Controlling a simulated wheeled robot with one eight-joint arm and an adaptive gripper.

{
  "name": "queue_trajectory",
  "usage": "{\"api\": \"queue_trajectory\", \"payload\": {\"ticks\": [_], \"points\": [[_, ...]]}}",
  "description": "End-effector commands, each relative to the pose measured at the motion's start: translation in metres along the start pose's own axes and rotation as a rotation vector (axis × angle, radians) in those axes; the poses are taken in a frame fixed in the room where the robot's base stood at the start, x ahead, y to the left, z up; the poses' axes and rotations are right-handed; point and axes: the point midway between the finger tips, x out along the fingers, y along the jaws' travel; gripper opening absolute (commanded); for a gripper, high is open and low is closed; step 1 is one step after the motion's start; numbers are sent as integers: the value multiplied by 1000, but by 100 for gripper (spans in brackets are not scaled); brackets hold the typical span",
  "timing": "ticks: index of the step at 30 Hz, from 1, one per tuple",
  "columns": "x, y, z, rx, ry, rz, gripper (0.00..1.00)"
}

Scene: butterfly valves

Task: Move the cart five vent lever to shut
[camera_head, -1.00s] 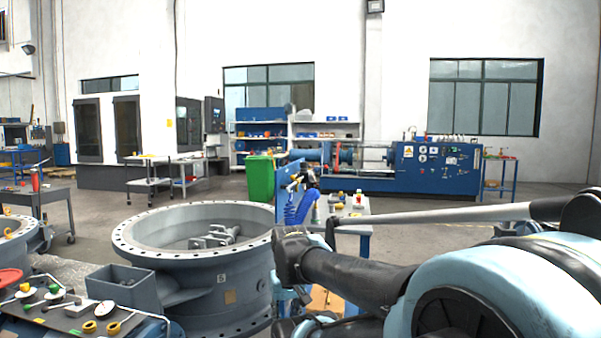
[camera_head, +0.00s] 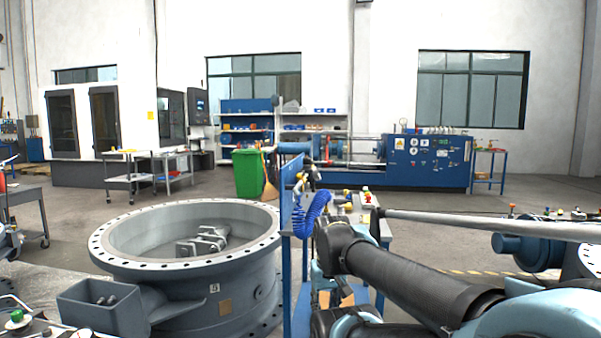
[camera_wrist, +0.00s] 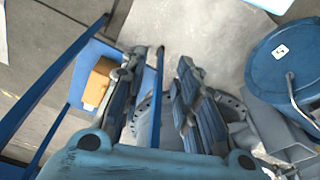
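I cannot make out a vent lever marked as cart five's. A blue cart (camera_head: 301,306) stands beside my arm, with small coloured fittings (camera_head: 362,197) and a coiled blue hose on it. The corner of another cart at bottom left shows a green knob (camera_head: 17,316). In the wrist view my gripper (camera_wrist: 164,62) points down with its two fingers apart. A thin blue bar (camera_wrist: 157,95) passes across the gap between them; I cannot tell whether it touches a finger. In the head view the fingers are hidden.
A large grey flanged valve body (camera_head: 225,300) with a grey bin (camera_head: 103,308) at its front stands left of my arm. A blue round body (camera_head: 527,252) is at right. A green bin (camera_head: 248,173) and blue machine (camera_head: 430,160) stand behind.

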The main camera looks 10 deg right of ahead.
Motion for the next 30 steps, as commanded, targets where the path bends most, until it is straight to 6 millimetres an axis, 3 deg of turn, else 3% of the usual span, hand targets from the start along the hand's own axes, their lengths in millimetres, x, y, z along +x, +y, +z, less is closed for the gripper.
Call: {"api": "queue_trajectory", "payload": {"ticks": [4,8,18,30], "points": [[-24,0,-19,14,-6,-6,29],[-67,1,-59,40,-16,-18,29],[-185,4,-180,119,-51,-54,29],[-294,15,-318,209,-93,-98,29]]}}
